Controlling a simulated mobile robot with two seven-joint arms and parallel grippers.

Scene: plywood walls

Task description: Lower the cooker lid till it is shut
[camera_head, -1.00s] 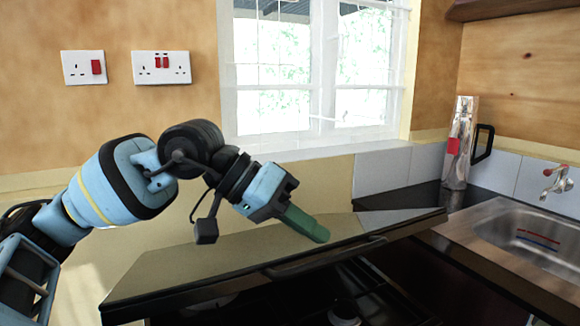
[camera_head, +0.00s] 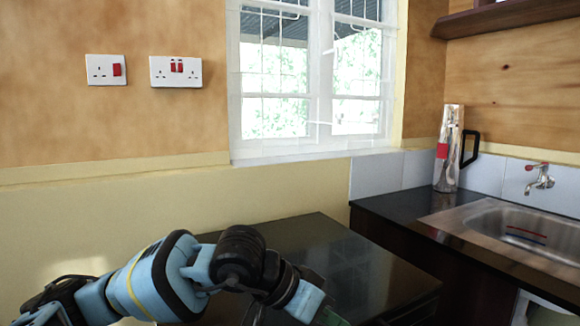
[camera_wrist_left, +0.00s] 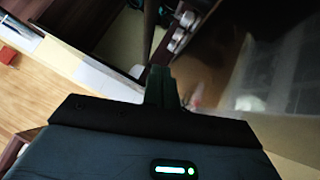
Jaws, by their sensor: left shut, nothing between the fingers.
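The cooker lid (camera_head: 335,250) is a dark, glossy panel left of the sink counter. In the head view it looks close to level, and no gap beneath it shows. Its front edge is partly hidden by my left arm and the picture's bottom edge. My left gripper (camera_head: 328,317) is low at the bottom edge, by the front of the lid. In the wrist view its fingers (camera_wrist_left: 162,86) are shut together with nothing between them. Whether they touch the lid I cannot tell. Cooker knobs (camera_wrist_left: 183,30) show beyond the fingertips. My right gripper is out of view.
A dark worktop (camera_head: 400,205) with a steel sink (camera_head: 515,228) and tap (camera_head: 540,180) stands right of the cooker. A shiny jug-like container (camera_head: 448,150) stands at its back. The wall with sockets (camera_head: 176,72) and a window (camera_head: 315,75) is behind.

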